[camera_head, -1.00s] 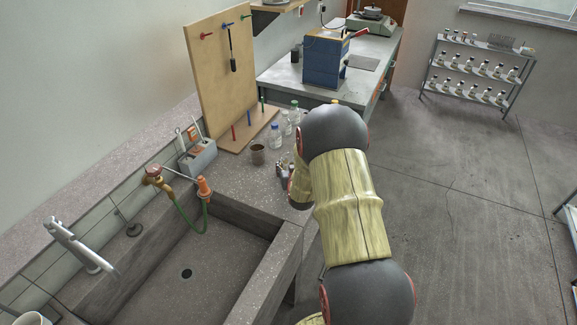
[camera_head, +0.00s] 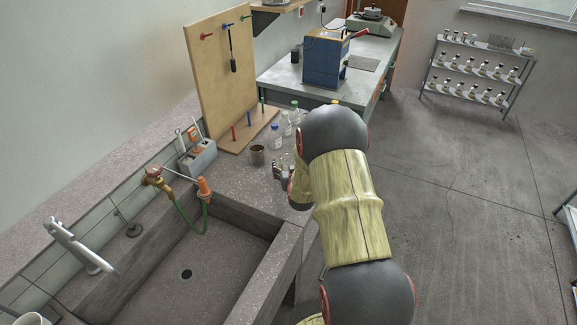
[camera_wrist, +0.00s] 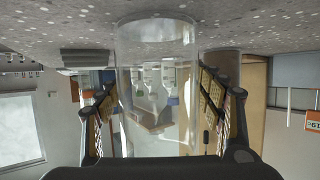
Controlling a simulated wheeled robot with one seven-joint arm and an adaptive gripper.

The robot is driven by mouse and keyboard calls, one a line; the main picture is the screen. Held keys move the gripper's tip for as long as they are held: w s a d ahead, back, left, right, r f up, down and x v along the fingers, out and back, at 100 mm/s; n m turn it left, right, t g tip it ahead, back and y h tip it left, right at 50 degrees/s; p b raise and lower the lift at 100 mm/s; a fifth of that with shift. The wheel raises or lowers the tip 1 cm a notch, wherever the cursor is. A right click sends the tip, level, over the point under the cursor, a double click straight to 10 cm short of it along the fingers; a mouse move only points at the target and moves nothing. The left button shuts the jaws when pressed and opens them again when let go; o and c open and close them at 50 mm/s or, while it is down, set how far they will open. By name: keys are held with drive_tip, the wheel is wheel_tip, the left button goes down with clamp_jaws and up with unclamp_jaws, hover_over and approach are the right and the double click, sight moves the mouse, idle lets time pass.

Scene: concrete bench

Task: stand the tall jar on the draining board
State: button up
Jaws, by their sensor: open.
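A tall clear glass jar (camera_wrist: 157,100) fills the middle of the wrist view, which shows the scene upside down. Its round end is against the speckled bench. My gripper (camera_wrist: 160,92) is open, with one finger on each side of the jar; I cannot tell whether either touches it. In the head view my gripper (camera_head: 281,171) is low over the bench, partly hidden by my arm, and the jar is barely visible. A wooden board with coloured pegs (camera_head: 222,75) stands behind the sink's far end; I cannot tell whether it is the draining board.
A brown mug (camera_head: 257,154) and clear bottles (camera_head: 275,137) stand close beyond my gripper. A grey caddy (camera_head: 198,158) is at the wall. The deep sink (camera_head: 225,265) with its tap and green hose lies in front. Bare bench (camera_head: 235,182) shows left of my gripper.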

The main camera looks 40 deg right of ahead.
drive_tip(key=p+v, duration=0.2)
drive_tip(key=v, duration=0.9)
drive_tip(key=shift+s+a+r+p, duration=0.1)
drive_tip(key=shift+s+r+p, duration=0.1)
drive_tip(key=shift+p, duration=0.15)
drive_tip(key=a+r+n+g+y, duration=0.2)
drive_tip(key=a+r+n+y, duration=0.15)
drive_tip(key=a+r, duration=1.3)
drive_tip(key=s+a+r+n+g+y, duration=0.1)
drive_tip(key=s+a+r+g+y, duration=0.1)
drive_tip(key=s+a, duration=0.6)
drive_tip(key=s+a+r+n+g+y, duration=0.1)
drive_tip(key=s+a+r, duration=0.3)
drive_tip(key=s+a, duration=0.4)
drive_tip(key=s+n+g, duration=0.1)
drive_tip(key=s, duration=0.5)
drive_tip(key=shift+s+r+y, duration=0.15)
drive_tip(key=shift+r+y, duration=0.2)
drive_tip(key=shift+r, duration=0.05)
